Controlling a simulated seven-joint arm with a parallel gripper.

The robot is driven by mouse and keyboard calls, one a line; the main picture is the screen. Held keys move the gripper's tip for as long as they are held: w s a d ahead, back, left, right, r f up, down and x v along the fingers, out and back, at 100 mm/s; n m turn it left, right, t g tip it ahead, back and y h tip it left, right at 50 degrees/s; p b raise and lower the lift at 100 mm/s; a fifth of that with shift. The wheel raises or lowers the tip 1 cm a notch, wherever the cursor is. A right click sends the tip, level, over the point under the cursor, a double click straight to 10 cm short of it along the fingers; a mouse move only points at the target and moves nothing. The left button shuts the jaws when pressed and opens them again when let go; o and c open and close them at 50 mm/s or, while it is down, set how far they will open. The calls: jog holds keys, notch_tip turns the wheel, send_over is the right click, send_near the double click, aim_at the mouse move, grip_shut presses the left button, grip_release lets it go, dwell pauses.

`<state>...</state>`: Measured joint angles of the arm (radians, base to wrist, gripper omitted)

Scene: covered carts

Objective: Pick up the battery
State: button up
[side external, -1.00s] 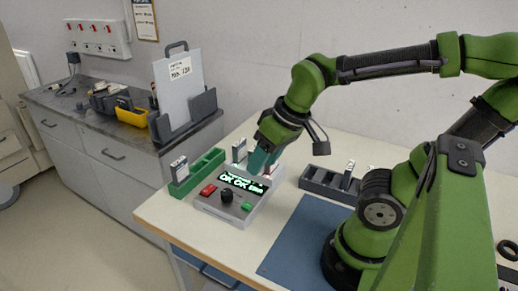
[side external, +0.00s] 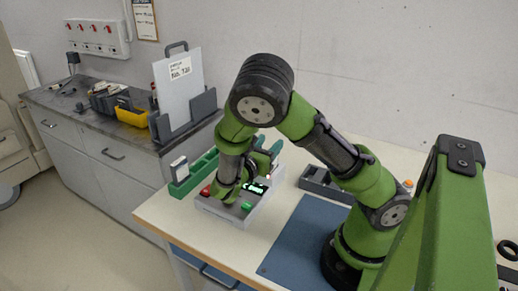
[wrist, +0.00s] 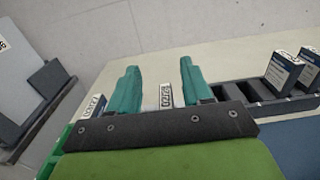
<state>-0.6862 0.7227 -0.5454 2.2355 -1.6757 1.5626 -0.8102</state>
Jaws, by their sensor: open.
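My gripper (wrist: 158,68) is open, with its two teal fingers apart. In the wrist view a white-labelled battery (wrist: 165,96) shows in the gap between the fingers, its lower part hidden by the dark gripper bar. I cannot tell whether either finger touches it. In the side view my gripper (side external: 266,156) is over the back of the grey tester (side external: 237,217), and my arm hides the battery there. Another battery (side external: 179,169) stands in the green tray (side external: 205,166); it also shows at the left in the wrist view (wrist: 93,106).
A dark slotted tray (side external: 322,185) lies right of the tester. In the wrist view two batteries (wrist: 283,70) (wrist: 310,68) stand in it. A blue mat (side external: 300,235) covers the table front. A side counter with a document holder (side external: 187,115) stands at left.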

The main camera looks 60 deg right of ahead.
notch_tip(320, 180, down, 7)
jog(key=shift+f, duration=0.1)
jog(key=shift+d+r, duration=0.2)
jog(key=shift+d, duration=1.3)
jog(key=shift+c, duration=0.3)
grip_shut()
